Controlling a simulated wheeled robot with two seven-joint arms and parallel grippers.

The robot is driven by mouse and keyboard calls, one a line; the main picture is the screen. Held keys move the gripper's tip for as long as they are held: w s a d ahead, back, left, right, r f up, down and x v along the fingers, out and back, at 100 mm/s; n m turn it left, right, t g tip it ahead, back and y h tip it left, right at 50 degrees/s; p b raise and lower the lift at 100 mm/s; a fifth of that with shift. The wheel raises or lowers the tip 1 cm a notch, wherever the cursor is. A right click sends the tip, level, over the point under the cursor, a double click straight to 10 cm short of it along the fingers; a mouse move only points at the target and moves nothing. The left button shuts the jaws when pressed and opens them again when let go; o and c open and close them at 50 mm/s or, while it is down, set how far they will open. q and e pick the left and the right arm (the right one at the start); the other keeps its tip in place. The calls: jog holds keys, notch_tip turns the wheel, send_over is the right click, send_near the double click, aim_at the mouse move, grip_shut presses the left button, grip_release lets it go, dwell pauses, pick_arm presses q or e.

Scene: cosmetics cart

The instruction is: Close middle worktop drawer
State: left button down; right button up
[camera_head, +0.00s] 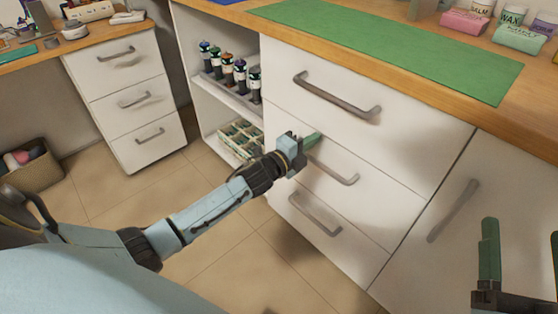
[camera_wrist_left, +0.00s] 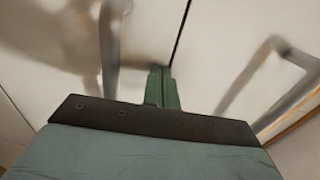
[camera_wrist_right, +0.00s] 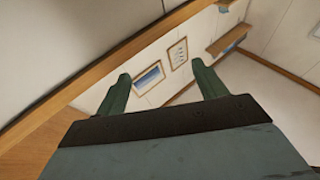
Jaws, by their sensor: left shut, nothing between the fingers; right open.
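The white middle drawer (camera_head: 375,187) has a grey bar handle (camera_head: 333,166) and sits between the top drawer (camera_head: 400,118) and the bottom drawer (camera_head: 285,208). Its front looks about level with its neighbours; I cannot tell whether a small gap remains. My left gripper (camera_head: 312,139) is shut and empty, with its green fingertips at the drawer front near the upper seam. In the left wrist view the fingertips (camera_wrist_left: 161,78) appear at or very near the front, beside the middle handle (camera_wrist_left: 110,45). My right gripper (camera_head: 522,248) is open and empty at the lower right.
The wooden worktop (camera_head: 420,75) above carries a green mat (camera_head: 400,45) and jars with boxes (camera_head: 465,22). Open shelves (camera_head: 228,90) with bottles stand left of the drawers. A cabinet door (camera_head: 475,205) is on the right. Floor (camera_head: 115,205) is clear between the units.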

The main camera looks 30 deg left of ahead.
pick_arm(q)
jog(key=p+v, duration=0.4)
jog(key=v, duration=0.9)
jog(key=shift+s, duration=0.35)
pick_arm(e)
jog(key=s+d+f+g+h, duration=0.2)
jog(key=f+g, duration=0.4)
jog(key=f, duration=0.2)
jog(key=s+d+f+g+h, duration=0.2)
jog(key=f+g, duration=0.3)
jog(key=f, duration=0.3)
jog(key=shift+s+g, duration=0.4)
jog(key=shift+s, duration=0.2)
jog(key=shift+a, duration=0.1)
